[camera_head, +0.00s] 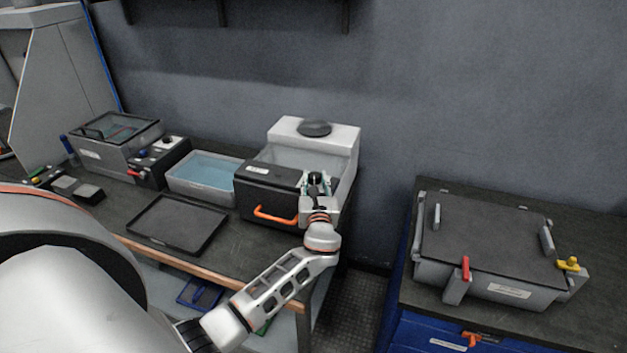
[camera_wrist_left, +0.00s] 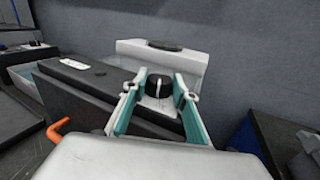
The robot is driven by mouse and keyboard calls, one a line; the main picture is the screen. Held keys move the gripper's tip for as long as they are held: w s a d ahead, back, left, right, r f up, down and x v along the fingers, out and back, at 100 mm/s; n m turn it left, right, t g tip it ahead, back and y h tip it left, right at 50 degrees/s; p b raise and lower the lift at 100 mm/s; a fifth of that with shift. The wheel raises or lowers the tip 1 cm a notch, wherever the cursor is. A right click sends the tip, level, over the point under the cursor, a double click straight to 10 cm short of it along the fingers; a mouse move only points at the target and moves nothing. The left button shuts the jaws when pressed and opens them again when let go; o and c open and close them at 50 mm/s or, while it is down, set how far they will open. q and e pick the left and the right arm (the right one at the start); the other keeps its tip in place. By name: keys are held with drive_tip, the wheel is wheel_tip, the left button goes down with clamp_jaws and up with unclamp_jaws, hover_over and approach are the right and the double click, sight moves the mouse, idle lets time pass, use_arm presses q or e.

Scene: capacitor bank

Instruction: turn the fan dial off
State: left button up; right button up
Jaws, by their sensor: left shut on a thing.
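The fan dial is a black knob with a white mark, which shows in the left wrist view (camera_wrist_left: 158,86). It sits on the light housing beside the black box with the orange handle. In the head view the dial (camera_head: 315,177) is small and partly covered by my gripper. My left gripper (camera_head: 318,183) reaches it from the front. In the left wrist view my left gripper (camera_wrist_left: 160,90) has its two teal-lined fingers on either side of the dial, shut on it. My right gripper is in neither view.
The black box (camera_head: 268,176) with its orange handle (camera_head: 275,216) stands just left of my gripper. A blue-filled basin (camera_head: 205,168) and a dark tray (camera_head: 176,224) lie further left on the bench. A lidded grey case (camera_head: 490,245) stands on the right bench, across a gap.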

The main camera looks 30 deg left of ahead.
use_arm(q)
drive_tip(key=shift+w+d+n+g+y+b, duration=0.15)
drive_tip(key=shift+n+g+y+b, duration=0.5)
drive_tip(key=shift+n+g+y, duration=0.55)
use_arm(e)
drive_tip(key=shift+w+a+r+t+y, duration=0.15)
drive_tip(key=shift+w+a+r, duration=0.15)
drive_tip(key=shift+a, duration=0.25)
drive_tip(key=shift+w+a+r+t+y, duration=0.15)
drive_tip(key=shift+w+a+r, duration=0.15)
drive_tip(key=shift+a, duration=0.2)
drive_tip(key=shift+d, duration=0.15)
use_arm(q)
drive_tip(key=o, duration=1.1)
drive_tip(key=shift+c, duration=0.2)
drive_tip(key=shift+o, duration=0.3)
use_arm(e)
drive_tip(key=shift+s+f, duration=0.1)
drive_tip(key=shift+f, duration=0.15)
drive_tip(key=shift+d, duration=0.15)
use_arm(q)
drive_tip(key=v, duration=1.2)
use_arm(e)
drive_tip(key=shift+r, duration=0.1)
use_arm(q)
drive_tip(key=shift+f, duration=0.1)
